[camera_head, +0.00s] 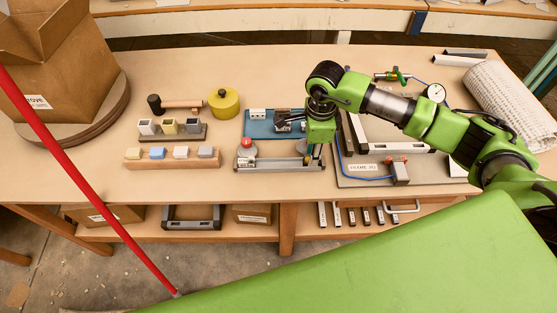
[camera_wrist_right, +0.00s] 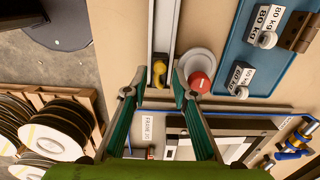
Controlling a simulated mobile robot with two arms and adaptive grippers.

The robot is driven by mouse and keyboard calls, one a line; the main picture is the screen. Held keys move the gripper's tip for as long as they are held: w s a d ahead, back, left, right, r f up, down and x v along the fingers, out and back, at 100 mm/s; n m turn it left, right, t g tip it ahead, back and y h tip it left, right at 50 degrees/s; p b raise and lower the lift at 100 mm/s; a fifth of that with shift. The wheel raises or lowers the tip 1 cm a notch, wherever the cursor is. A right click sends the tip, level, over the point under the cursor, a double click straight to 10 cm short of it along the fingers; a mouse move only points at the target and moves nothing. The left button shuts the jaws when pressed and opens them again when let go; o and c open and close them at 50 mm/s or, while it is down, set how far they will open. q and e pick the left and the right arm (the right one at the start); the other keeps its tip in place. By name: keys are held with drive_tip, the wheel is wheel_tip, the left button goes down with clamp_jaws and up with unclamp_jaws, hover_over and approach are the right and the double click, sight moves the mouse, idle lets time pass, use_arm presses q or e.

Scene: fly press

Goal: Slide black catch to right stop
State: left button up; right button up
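A grey rail fixture (camera_head: 275,163) lies along the front of the bench; its rail runs down the wrist view (camera_wrist_right: 163,35). A small black-and-yellow piece (camera_wrist_right: 158,72), seemingly the catch, sits at the rail's near end in the wrist view, between my right fingertips. My right gripper (camera_head: 313,157) is over the fixture's right end, pointing down. In the wrist view my right gripper (camera_wrist_right: 154,85) is open, with teal-lined fingers apart; contact cannot be told. My left gripper is out of view.
A blue plate (camera_head: 256,129) with weights lies behind the fixture. A grey frame jig (camera_head: 362,179) with a blue hose is to its right. The bench left of the fixture's front is clear.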

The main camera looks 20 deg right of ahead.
drive_tip(key=shift+r+p, duration=1.45)
drive_tip(key=shift+r, duration=1.5)
